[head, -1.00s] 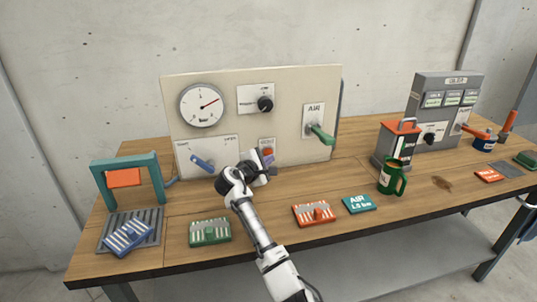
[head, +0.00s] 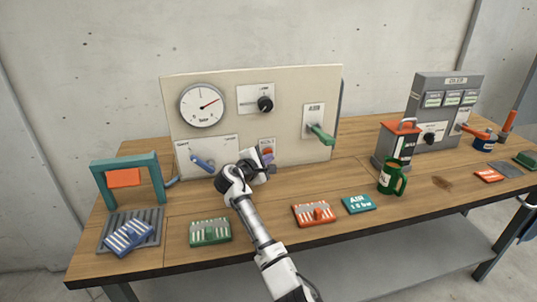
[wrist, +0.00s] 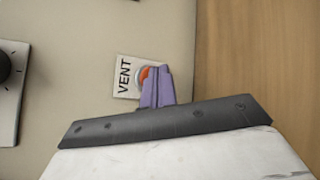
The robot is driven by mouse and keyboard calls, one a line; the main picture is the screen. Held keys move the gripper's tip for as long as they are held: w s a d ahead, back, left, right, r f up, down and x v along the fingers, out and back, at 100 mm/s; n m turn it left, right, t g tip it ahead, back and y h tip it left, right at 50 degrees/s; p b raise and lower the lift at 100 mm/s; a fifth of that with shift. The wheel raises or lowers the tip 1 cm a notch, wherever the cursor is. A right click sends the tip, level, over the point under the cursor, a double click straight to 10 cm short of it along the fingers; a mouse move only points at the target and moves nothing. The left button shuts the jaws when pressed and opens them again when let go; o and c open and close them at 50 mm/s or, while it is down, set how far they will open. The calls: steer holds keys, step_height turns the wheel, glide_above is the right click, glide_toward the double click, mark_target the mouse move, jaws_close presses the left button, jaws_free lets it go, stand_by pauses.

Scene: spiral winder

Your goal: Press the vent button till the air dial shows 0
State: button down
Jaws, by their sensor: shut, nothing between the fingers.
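The vent button is a red button on a white plate marked VENT, low on the cream panel (head: 290,95). In the wrist view the VENT plate (wrist: 125,77) shows, with the button (wrist: 144,74) partly hidden behind my purple fingertips. My gripper (wrist: 157,86) is shut and empty, its fingertips over the button. I cannot tell whether they touch or press it. In the head view my gripper (head: 267,158) is at the button's plate. The air dial (head: 202,105) is a round white gauge at the panel's upper left.
A blue lever (head: 203,163) sits left of my gripper, and a green AIR handle (head: 321,134) right of it. A black knob (head: 265,104) is above.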

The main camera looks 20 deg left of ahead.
steer(key=shift+w+a, duration=0.25)
steer(key=shift+w, duration=0.1)
stand_by(0.4)
stand_by(2.3)
steer(key=shift+s+d+p, duration=0.45)
steer(key=shift+s+p, duration=0.1)
steer(key=shift+s, duration=0.15)
steer(key=shift+s+d+p, duration=0.7)
steer(key=shift+s+d, duration=0.05)
steer(key=shift+s, duration=0.3)
steer(key=shift+s+d+p, duration=0.7)
steer(key=shift+s, duration=0.35)
